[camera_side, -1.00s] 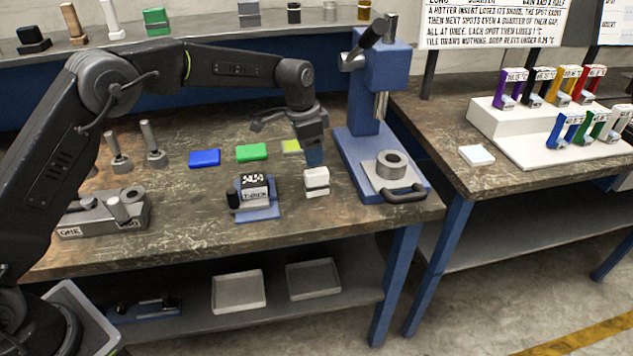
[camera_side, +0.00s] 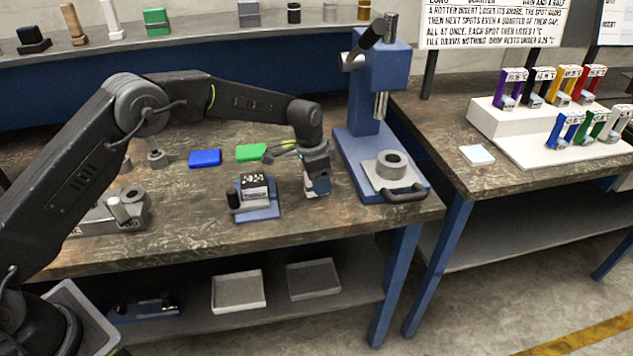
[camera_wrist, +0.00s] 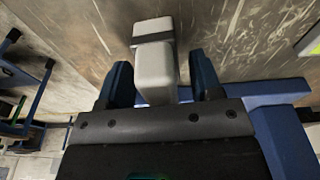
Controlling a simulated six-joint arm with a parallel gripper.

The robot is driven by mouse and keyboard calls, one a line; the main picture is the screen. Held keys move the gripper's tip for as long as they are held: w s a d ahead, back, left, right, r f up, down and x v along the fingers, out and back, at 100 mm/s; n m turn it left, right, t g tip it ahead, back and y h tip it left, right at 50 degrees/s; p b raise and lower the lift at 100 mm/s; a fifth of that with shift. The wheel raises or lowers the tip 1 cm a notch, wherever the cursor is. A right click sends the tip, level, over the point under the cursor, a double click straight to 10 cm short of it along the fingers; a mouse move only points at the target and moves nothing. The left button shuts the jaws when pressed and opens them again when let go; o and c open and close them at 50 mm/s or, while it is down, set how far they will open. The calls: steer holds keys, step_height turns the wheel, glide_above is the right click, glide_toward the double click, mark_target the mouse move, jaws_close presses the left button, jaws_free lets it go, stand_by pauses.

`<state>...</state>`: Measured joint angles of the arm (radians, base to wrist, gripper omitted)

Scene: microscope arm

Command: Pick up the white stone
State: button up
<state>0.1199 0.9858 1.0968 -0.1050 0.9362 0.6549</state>
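The white stone (camera_wrist: 155,68) is a pale block with a dark band across it, in the wrist view between my two blue fingers. In the side view it is almost wholly hidden by my gripper (camera_side: 317,186), which is down at it on the bench. In the wrist view my gripper (camera_wrist: 162,80) is open, with one finger on each side of the stone. A gap shows between each finger and the stone, so neither finger appears to touch it.
The blue press (camera_side: 365,150) with a grey plate and handle stands close right of my gripper. A blue holder with a printed block (camera_side: 255,188) is close left. Green (camera_side: 250,153) and blue (camera_side: 205,158) tiles lie behind. The front bench strip (camera_side: 340,222) is clear.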

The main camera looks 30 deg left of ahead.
jaws_close()
stand_by(0.3)
steer(key=shift+r, duration=0.2)
step_height(320, 180, up, 4)
steer(key=shift+r, duration=0.15)
steer(key=s+a+r, duration=0.3)
steer(key=a+r, duration=0.3)
steer(key=a, duration=0.5)
steer(key=shift+s+r, duration=0.2)
steer(key=shift+s, duration=0.1)
